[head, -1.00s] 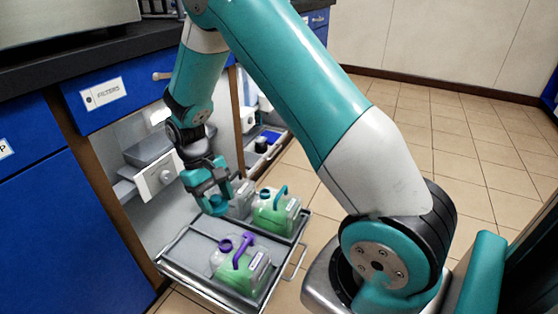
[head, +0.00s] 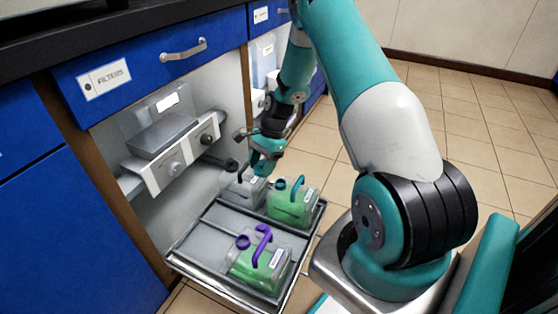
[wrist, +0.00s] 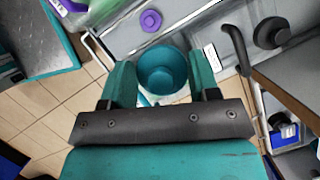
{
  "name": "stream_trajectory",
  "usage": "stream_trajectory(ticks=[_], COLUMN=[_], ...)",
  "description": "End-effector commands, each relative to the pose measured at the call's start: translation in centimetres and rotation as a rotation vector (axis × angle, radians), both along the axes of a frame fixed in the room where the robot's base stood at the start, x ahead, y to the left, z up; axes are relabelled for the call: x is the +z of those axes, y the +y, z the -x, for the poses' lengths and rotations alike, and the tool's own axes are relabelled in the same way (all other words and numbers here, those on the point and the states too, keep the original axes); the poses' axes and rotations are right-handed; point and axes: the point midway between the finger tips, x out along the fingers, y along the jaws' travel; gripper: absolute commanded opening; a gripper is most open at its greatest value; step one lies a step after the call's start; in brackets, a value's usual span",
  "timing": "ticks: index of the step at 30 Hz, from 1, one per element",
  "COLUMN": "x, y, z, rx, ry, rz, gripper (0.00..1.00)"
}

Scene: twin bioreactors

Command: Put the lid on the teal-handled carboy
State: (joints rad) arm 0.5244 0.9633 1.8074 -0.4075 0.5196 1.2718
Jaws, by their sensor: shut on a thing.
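My gripper (head: 262,166) is shut on a round teal lid (wrist: 162,72), which sits between the two fingers in the wrist view. In the head view the lid is hard to tell from the teal fingers. The teal-handled carboy (head: 292,205) holds green liquid and stands upright at the right back of the pull-out tray (head: 204,252). My gripper is above and slightly left of it, near the grey carboy (head: 247,190). The gap between lid and carboy cannot be judged. In the wrist view the lid and fingers hide most of what lies below.
A purple-handled carboy (head: 259,264) with a purple cap (head: 243,241) stands at the tray's front. A black handle (wrist: 236,48) is close right of the gripper. The tray's left part and the tiled floor are free.

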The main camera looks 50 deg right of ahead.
Motion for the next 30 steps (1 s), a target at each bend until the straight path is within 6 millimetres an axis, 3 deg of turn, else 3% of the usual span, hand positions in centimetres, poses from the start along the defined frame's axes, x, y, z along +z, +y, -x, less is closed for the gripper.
stream_trajectory(ticks=[3, 9, 20, 30], x=[-1.7, -2.9, -4.3, -7.2], y=[-3.6, -6.9, -7.5, -7.4], z=[0.0, 0.0, -0.1, -0.1], rx=[-0.401, -0.792, -0.876, -0.873], ry=[0.003, 0.004, 0.004, 0.004], rz=[-0.002, -0.001, 0.001, 0.001], gripper=[0.33, 0.33, 0.33, 0.33])
